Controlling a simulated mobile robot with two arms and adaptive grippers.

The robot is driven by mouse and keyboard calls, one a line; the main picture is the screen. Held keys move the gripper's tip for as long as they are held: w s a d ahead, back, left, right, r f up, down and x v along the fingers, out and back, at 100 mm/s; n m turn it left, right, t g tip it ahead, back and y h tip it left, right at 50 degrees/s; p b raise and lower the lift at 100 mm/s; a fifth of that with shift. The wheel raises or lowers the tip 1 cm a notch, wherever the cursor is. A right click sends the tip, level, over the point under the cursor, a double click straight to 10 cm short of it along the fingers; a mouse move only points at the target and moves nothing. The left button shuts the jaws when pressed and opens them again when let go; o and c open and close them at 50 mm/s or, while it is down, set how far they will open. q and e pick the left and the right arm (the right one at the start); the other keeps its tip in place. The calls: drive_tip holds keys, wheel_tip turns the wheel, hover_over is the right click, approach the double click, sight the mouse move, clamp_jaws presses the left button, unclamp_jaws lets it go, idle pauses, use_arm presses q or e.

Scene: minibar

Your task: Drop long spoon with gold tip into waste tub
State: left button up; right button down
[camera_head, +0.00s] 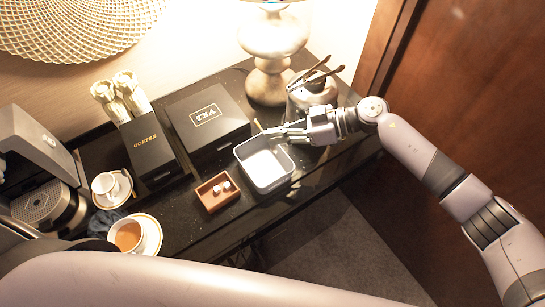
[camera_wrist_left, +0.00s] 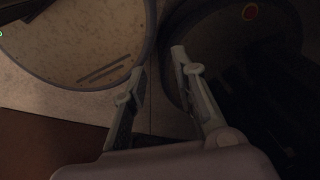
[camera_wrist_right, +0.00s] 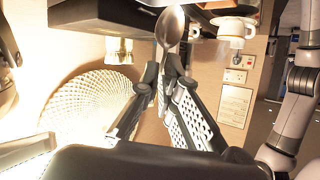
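The waste tub (camera_head: 270,187) is a pale open box near the table's front edge, in the head view. My right gripper (camera_head: 284,132) is over its back right rim. In the right wrist view my right gripper (camera_wrist_right: 161,72) is shut on the long spoon (camera_wrist_right: 170,28), whose silver bowl sticks out beyond the fingertips. In the head view a small gold-coloured end (camera_head: 258,125) shows just left of the fingers, above the tub's back edge. My left gripper (camera_wrist_left: 157,64) has its fingers apart and empty in the left wrist view, low over the floor; the head view does not show it.
A brown wooden box (camera_head: 217,201) with white cubes stands left of the tub. The black tea box (camera_head: 208,129) is behind it. A silver pot with tongs (camera_head: 318,92) and a lamp (camera_head: 268,82) stand at the back. Cups are at the left.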

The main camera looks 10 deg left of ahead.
sight(275, 147)
wheel_tip(275, 147, down, 6)
drive_tip(key=b, duration=0.6)
drive_tip(key=shift+r+b, duration=0.25)
drive_tip(key=shift+b, duration=0.05)
drive_tip(key=shift+d+f+b, duration=0.1)
drive_tip(key=shift+f+b, duration=0.1)
drive_tip(key=shift+b, duration=0.1)
drive_tip(key=c, duration=1.7)
unclamp_jaws()
drive_tip(key=shift+s, duration=0.1)
